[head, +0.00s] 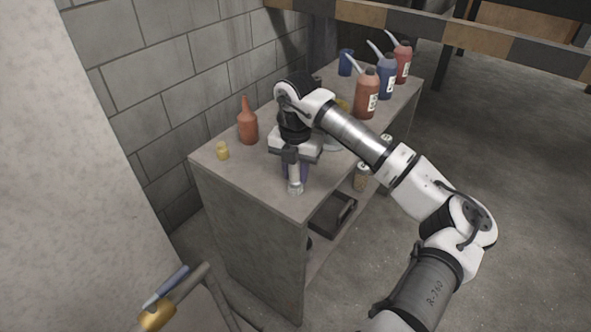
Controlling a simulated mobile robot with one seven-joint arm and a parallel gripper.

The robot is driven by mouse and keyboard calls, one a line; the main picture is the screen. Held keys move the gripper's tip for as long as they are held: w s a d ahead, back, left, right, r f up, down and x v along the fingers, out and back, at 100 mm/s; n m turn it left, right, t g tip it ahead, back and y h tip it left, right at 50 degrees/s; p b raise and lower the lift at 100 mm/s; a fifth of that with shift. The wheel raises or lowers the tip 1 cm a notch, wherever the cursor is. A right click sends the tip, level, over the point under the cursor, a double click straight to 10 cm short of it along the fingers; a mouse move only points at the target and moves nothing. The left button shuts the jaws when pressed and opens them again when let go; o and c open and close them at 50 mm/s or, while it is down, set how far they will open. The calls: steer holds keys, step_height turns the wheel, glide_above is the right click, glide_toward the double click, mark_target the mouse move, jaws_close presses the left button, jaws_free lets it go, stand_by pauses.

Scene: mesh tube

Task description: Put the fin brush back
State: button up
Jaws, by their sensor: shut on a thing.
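My gripper (292,165) points down over the near end of the shelf top (255,183). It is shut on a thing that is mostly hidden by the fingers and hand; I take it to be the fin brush. A pale silvery cylindrical piece (295,186) shows just below the fingers, with dark purple parts beside them. I cannot tell whether these belong to the brush or to a holder, or whether they touch the shelf top.
An orange-brown bottle (248,125) and a small yellow piece (222,151) stand left of my gripper. Several pump bottles, including a red-brown one (367,96), and a blue cup (346,63) stand farther back. A dark tray (333,213) sits on the lower shelf.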

steer(key=shift+f, duration=0.15)
steer(key=o, duration=1.1)
steer(key=shift+c, duration=0.2)
